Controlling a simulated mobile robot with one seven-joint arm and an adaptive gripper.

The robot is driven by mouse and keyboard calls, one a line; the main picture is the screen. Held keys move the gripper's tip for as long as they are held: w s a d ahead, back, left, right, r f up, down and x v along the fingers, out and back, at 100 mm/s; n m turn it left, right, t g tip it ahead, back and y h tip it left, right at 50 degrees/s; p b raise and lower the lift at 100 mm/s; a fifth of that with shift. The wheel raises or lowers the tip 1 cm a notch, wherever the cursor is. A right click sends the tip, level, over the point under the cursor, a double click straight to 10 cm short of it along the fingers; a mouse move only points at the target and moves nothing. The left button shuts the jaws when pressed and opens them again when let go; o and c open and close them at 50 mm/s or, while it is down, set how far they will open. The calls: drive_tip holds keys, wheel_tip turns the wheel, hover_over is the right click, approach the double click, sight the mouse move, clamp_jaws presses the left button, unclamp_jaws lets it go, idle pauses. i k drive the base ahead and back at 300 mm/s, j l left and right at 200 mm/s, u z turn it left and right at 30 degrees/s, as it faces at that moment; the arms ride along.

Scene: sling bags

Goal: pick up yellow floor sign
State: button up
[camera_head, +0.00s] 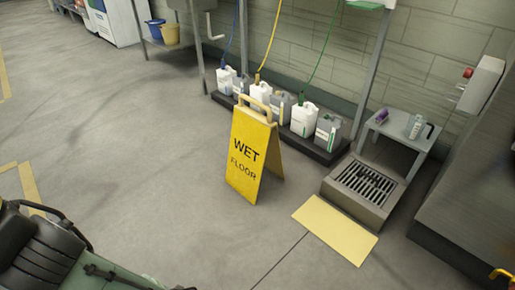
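The yellow floor sign (246,158) stands upright on the grey floor as an open A-frame, near the middle of the head view. Its front panel reads "WET FLOOR" in black, and a yellow handle loop (255,107) is at its top. Its rear panel shows partly at the right. Nothing is holding the sign. My gripper is not in view.
Several white and grey jugs stand on a low dark platform (326,154) behind the sign, with coloured hoses above. A floor grate (367,184), a small grey table (398,132) and a pale yellow floor patch (335,230) lie right. Floor left of the sign is clear.

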sight(254, 143)
drive_tip(key=i+j+z, duration=0.4)
drive_tip(key=i+j, duration=0.15)
drive_tip(key=i, duration=0.2)
drive_tip(key=i+j+z, duration=0.45)
drive_tip(key=i+j, duration=0.2)
drive_tip(key=j, duration=0.1)
